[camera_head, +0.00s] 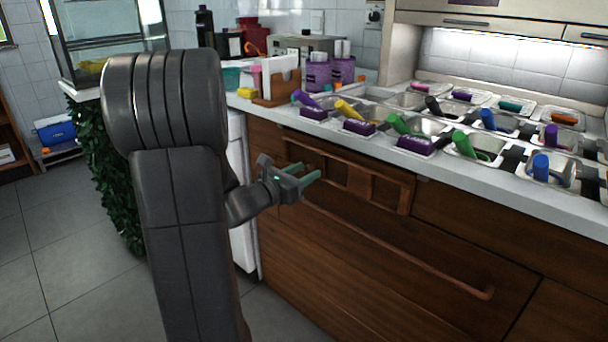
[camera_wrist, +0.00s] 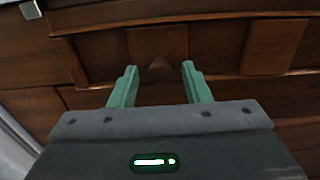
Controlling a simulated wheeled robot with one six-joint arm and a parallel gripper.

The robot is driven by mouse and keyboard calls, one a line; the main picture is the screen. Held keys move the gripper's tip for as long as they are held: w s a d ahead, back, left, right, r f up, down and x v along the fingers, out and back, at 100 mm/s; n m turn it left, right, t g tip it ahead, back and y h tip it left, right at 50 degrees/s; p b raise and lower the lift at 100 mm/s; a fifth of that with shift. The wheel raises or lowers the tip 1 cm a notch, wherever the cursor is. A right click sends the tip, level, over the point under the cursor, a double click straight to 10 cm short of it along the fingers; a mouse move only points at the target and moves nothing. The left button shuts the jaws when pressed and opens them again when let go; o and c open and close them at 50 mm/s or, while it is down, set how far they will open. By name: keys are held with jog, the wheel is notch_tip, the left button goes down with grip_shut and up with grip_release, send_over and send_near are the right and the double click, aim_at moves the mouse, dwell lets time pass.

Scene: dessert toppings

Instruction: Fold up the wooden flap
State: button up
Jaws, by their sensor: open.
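The wooden flap (camera_head: 390,190) is a framed panel with slats. It hangs down against the dark wooden counter front, just below the worktop edge. My gripper (camera_head: 308,171) is in front of the flap's left part, with its green fingers apart and nothing between them. In the wrist view my gripper (camera_wrist: 160,72) points at the flap (camera_wrist: 220,42), whose rails and lighter blocks fill the upper part. A small dark brown bump shows between the fingertips. I cannot tell whether the fingers touch the wood.
The worktop (camera_head: 480,180) above holds several topping trays with coloured-handled utensils. A long wooden drawer handle (camera_head: 430,270) runs below the flap. A wooden caddy (camera_head: 277,85) and purple containers (camera_head: 318,75) stand at the worktop's left. Grey floor is free at left.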

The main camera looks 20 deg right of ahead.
jog(key=shift+w+d, duration=0.1)
jog(key=shift+d, duration=0.1)
jog(key=shift+c, duration=0.2)
grip_shut()
